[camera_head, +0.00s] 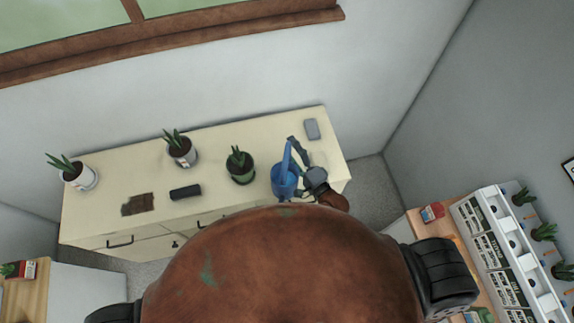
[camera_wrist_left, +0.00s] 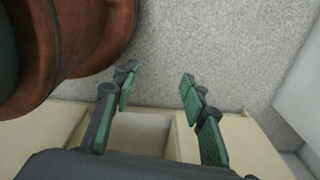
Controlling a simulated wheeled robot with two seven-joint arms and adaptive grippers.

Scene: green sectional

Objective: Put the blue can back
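The blue can (camera_head: 284,182) is a watering can with a tall raised handle. It stands on the right part of the cream cabinet top in the head view. My right gripper (camera_head: 300,157) is close against its right side, near the handle. I cannot tell whether its fingers are closed on the can, as they are small and partly overlap it. My left gripper (camera_wrist_left: 158,85) is in the left wrist view, with green-padded fingers spread apart and nothing between them. It is not visible in the head view.
The cream cabinet (camera_head: 222,133) also holds several potted plants, including a dark-green pot (camera_head: 240,172) just left of the can. A dark block (camera_head: 185,192), a brown patch (camera_head: 138,204) and a grey item (camera_head: 312,128) lie on it. A white shelf rack (camera_head: 497,245) stands right.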

